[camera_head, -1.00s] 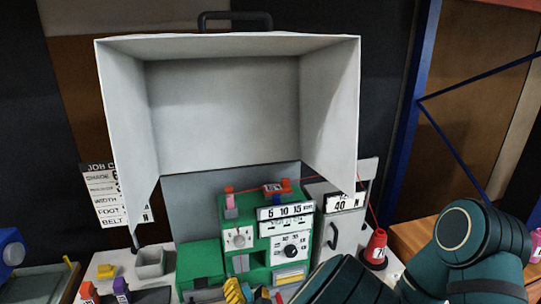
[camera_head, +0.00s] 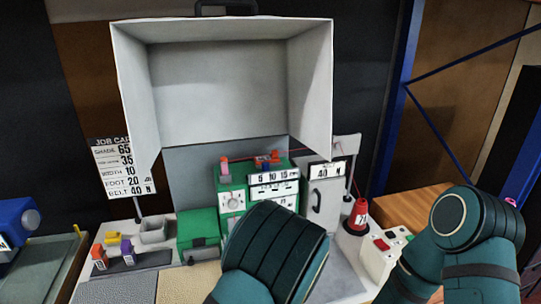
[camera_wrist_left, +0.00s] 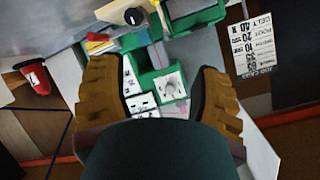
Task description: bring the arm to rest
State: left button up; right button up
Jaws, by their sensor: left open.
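My left gripper (camera_wrist_left: 158,72) shows in the left wrist view as two brown, ridged fingers spread wide apart. It is open, with nothing between the fingers but the view of the green machine (camera_wrist_left: 140,62) beyond. In the head view a teal arm of mine crosses the lower middle and right, covering the lower front of the green machine (camera_head: 232,200). No gripper fingers show in the head view. My right gripper is not in view.
A large white hood (camera_head: 225,95) stands open above the machine. A job card (camera_head: 124,165) hangs at left. A red cone (camera_head: 356,218) and a white control box (camera_head: 385,252) stand at right near my arm. Orange and purple spools (camera_head: 99,256) sit at front left.

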pick_arm(q)
jog(key=s+f+n+g+h+b, duration=0.2)
jog(key=s+f+n+g+h, duration=0.2)
jog(key=s+f+g+h, duration=0.3)
jog(key=s+f+g, duration=0.3)
jog(key=s+f, duration=0.2)
jog(key=s, duration=0.2)
jog(key=shift+a+f+n+g, duration=0.3)
jog(key=shift+f+n, duration=0.1)
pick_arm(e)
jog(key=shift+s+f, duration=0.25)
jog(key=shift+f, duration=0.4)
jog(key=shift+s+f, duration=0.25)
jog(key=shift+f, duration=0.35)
pick_arm(q)
jog(key=shift+w, duration=0.1)
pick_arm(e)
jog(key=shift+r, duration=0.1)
